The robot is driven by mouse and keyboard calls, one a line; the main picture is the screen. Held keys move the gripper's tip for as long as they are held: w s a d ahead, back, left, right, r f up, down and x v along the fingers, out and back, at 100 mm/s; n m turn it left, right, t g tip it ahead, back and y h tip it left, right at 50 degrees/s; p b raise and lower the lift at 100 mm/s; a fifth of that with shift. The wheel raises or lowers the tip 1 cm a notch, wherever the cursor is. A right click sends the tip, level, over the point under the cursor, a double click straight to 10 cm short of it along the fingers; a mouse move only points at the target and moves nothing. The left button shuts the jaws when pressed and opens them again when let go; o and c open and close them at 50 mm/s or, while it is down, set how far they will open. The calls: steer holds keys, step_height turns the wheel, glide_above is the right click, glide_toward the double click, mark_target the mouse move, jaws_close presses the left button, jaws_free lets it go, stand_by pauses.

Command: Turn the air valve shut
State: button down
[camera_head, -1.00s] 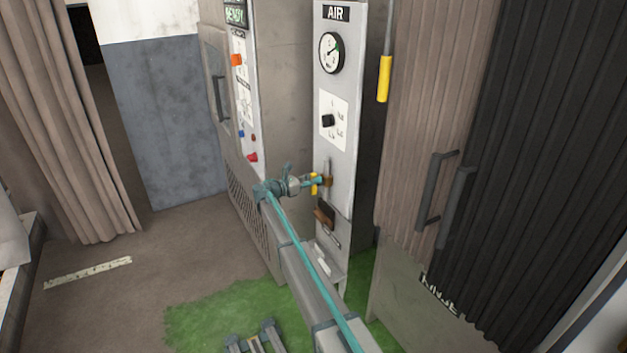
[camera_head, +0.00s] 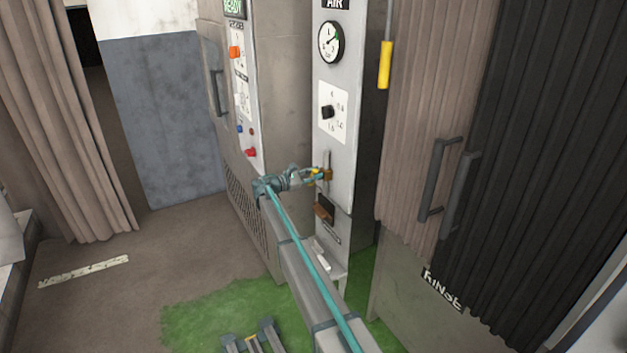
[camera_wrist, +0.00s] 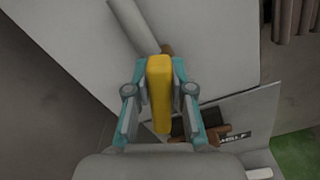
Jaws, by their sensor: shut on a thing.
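The yellow valve handle (camera_wrist: 159,92) stands between the two teal fingers of my gripper (camera_wrist: 158,100) in the wrist view. My gripper is shut on it. In the head view, my gripper (camera_head: 316,174) reaches the front of the AIR panel (camera_head: 335,150), and only a little of the yellow handle (camera_head: 314,171) shows. The brass valve body (camera_head: 328,175) sits on a grey vertical pipe just right of the fingers. In the wrist view, the pipe (camera_wrist: 132,24) runs diagonally and the handle lies at an angle to it. The handle's pivot is largely hidden.
A round gauge (camera_head: 331,42) and a black knob (camera_head: 327,112) are above the valve. A brown-handled fixture (camera_head: 325,209) sits close below it. A control cabinet (camera_head: 243,95) stands left. Dark curtains and a yellow hanging grip (camera_head: 385,65) are right.

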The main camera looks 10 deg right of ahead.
steer(key=m+b, duration=0.2)
steer(key=f+m+b, duration=0.1)
steer(key=shift+s+d+m+b, duration=0.1)
steer(key=shift+s+m+b, duration=0.25)
steer(key=shift+s+m, duration=0.05)
steer(key=shift+s+d+f+m+b, duration=0.1)
steer(key=shift+f+m+b, duration=0.15)
steer(key=shift+m+b, duration=1.3)
steer(key=shift+s+f+m+b, duration=0.15)
steer(key=shift+f+m+b, duration=0.1)
steer(key=shift+m+b, duration=1.3)
steer(key=shift+s+d+f+m+b, duration=0.1)
steer(key=shift+f+m+b, duration=0.15)
steer(key=shift+m+b, duration=1.3)
steer(key=c, duration=1)
jaws_free()
steer(key=shift+a+r, duration=0.1)
steer(key=shift+a, duration=0.1)
steer(key=v, duration=1.1)
steer(key=shift+a, duration=0.35)
